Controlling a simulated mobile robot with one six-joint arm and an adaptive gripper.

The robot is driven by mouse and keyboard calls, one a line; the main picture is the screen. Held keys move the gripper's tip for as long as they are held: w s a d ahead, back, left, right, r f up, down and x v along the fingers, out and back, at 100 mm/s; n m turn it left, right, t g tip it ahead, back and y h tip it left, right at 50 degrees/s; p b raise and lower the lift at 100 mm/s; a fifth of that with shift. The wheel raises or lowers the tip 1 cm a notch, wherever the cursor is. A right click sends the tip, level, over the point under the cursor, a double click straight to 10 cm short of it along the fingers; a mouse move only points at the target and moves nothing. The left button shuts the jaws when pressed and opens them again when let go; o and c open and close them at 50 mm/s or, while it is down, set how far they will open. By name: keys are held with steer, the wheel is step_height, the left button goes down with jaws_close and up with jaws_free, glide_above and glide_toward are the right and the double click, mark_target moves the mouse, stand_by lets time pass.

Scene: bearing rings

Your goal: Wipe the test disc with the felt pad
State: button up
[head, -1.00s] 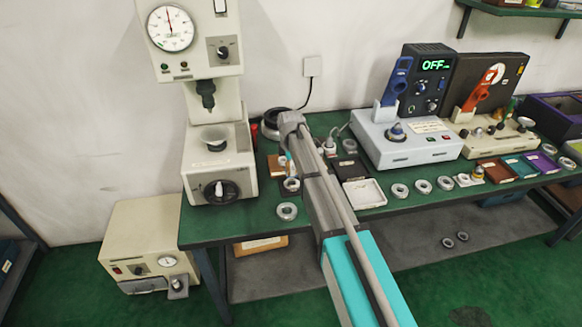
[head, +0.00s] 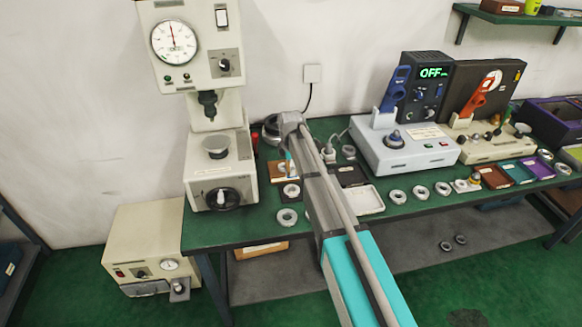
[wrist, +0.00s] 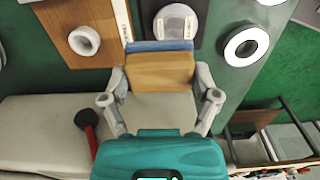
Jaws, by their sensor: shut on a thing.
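In the wrist view my gripper (wrist: 160,97) is shut on a tan block with a blue layer along its far edge, which looks like the felt pad (wrist: 160,72). A pale grey round disc (wrist: 176,20), probably the test disc, lies on a dark plate just beyond the pad. The pad's blue edge overlaps the disc's near side in the picture; I cannot tell whether they touch. In the head view my arm hides most of the gripper and pad.
A wooden board (wrist: 75,28) with a ring (wrist: 84,40) lies left of the disc. Another ring (wrist: 246,46) lies to its right. A dial press (head: 207,150) stands at the table's left end. A white tray (head: 364,199) and several rings lie right of my arm.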

steer(key=shift+r+p, duration=1.05)
steer(key=shift+r, duration=0.2)
steer(key=shift+f, duration=0.15)
